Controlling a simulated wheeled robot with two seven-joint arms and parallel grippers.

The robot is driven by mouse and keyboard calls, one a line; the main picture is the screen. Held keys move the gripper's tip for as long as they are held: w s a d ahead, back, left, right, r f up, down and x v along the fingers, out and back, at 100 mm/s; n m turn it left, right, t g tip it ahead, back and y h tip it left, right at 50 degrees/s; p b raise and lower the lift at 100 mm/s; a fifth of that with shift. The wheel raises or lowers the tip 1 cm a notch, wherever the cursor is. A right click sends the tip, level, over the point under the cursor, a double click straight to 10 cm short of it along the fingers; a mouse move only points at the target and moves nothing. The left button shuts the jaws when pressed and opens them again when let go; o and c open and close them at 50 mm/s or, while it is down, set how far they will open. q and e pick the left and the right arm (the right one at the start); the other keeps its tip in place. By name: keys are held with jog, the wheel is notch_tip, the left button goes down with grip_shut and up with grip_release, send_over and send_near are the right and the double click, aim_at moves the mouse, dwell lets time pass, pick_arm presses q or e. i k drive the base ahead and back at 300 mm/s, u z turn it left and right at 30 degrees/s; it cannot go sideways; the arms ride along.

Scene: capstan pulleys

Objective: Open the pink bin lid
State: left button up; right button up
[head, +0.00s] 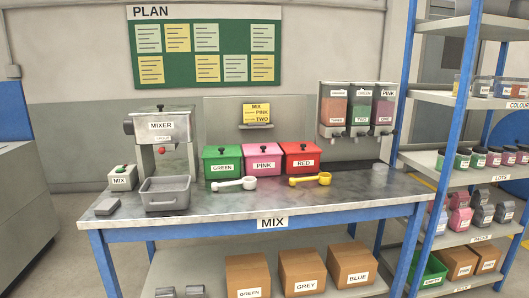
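The pink bin (264,164) stands on the metal bench between the green bin (222,166) and the red bin (301,162). Its lid (262,150) is pink with a small dark knob on top and sits shut on the bin. A white PINK label is on its front. A white scoop (236,184) lies in front of the green and pink bins, and a yellow scoop (311,180) lies in front of the red bin. Neither of my grippers shows in the head view.
The mixer (162,130) with a grey tray (165,193) before it stands at the left of the bench (350,194). Dispensers (358,110) hang at the back right. A blue-framed shelf (445,140) rises at the right. The bench's front right is clear.

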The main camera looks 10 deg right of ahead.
aim_at(269, 148)
jog(key=u, duration=0.45)
jog(key=k, duration=0.2)
jog(key=z, duration=1.55)
jog(key=i, duration=0.85)
jog(key=u, duration=0.7)
jog(key=i, duration=0.7)
jog(key=u, duration=0.85)
